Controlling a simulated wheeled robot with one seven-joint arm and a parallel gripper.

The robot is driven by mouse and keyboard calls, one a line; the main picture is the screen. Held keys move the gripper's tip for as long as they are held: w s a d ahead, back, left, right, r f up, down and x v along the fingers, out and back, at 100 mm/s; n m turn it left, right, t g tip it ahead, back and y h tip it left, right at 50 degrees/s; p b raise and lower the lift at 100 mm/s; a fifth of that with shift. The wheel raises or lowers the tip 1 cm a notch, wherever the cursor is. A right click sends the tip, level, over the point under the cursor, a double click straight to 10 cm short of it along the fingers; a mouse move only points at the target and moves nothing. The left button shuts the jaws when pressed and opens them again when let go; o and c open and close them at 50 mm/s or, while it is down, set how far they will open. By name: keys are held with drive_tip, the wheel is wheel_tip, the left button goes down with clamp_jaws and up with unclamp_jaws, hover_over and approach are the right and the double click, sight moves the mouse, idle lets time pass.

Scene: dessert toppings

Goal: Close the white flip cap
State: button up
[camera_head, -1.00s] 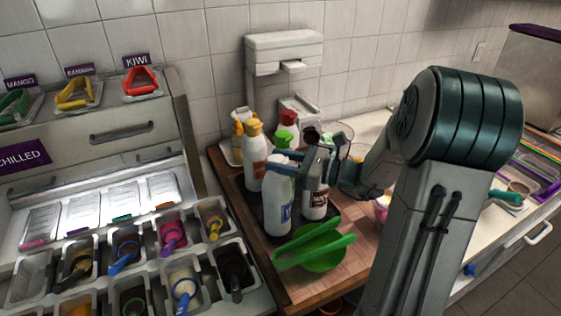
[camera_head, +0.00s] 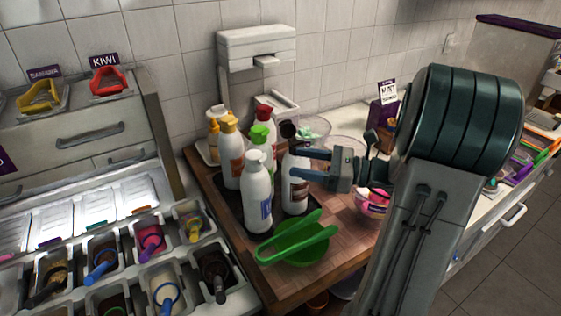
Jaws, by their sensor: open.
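A white bottle (camera_head: 257,199) with a blue label stands upright at the front of the bottle group. Its white flip cap (camera_head: 255,158) is on top and looks rounded and down, but it is too small to be sure it is fully shut. My gripper (camera_head: 298,164) is open and empty, to the right of the white cap and apart from it. Its two fingers point left, in front of a white bottle with a dark cap (camera_head: 295,194), and hide part of that bottle. I cannot tell whether they touch it.
Green tongs (camera_head: 290,240) lie over a green bowl in front. A pink bowl (camera_head: 371,207) is to the right. The wooden counter (camera_head: 345,238) is bare between them.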

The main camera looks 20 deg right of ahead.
drive_tip(key=shift+v, duration=1.35)
drive_tip(key=shift+a, duration=0.1)
